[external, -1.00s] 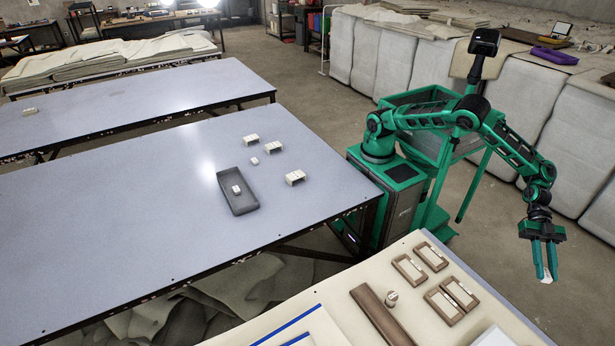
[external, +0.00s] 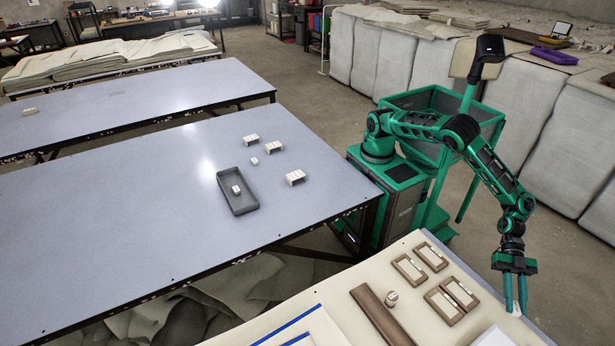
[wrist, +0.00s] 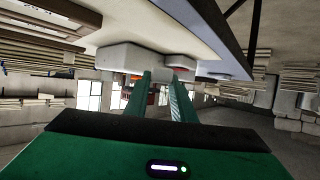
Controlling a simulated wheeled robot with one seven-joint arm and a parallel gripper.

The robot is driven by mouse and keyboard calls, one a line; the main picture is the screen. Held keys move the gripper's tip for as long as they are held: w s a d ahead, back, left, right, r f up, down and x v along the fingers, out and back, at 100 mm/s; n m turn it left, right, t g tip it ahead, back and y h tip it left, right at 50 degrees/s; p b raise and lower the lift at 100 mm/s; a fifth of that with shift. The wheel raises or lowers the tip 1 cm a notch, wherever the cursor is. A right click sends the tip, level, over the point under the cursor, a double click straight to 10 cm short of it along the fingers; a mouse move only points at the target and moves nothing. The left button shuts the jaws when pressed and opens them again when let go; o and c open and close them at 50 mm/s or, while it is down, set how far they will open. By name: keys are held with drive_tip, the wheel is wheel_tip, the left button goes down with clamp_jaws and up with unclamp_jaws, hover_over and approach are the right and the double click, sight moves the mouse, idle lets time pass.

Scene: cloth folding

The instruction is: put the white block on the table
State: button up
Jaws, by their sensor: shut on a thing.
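My gripper (external: 515,303) points down beside the right end of the cream table (external: 415,243) in the external view. It is shut on a small white block (external: 516,311), which shows at the fingertips and is mostly hidden by them. I cannot tell whether the block is over the table edge or touching it. In the wrist view my two green fingers (wrist: 160,80) reach forward; the block cannot be made out clearly between them.
The cream table carries brown frames (external: 409,268), a brown bar (external: 382,315) and a small round piece (external: 391,297). A large blue-grey table (external: 120,220) holds a dark tray (external: 240,205) with a small white piece, and several pale blocks (external: 295,177).

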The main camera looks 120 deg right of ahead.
sight(502, 318)
drive_tip(key=shift+w+f, duration=0.65)
drive_tip(key=shift+w, duration=0.25)
drive_tip(key=shift+f, duration=1.9)
drive_tip(key=o, duration=1)
drive_tip(key=shift+f, duration=0.1)
drive_tip(key=shift+s+r, duration=0.15)
drive_tip(key=shift+r, duration=0.05)
drive_tip(key=v, duration=1.1)
drive_tip(key=shift+s+d+r, duration=0.15)
drive_tip(key=shift+s+d, duration=0.05)
drive_tip(key=shift+d, duration=0.1)
drive_tip(key=shift+w, duration=0.1)
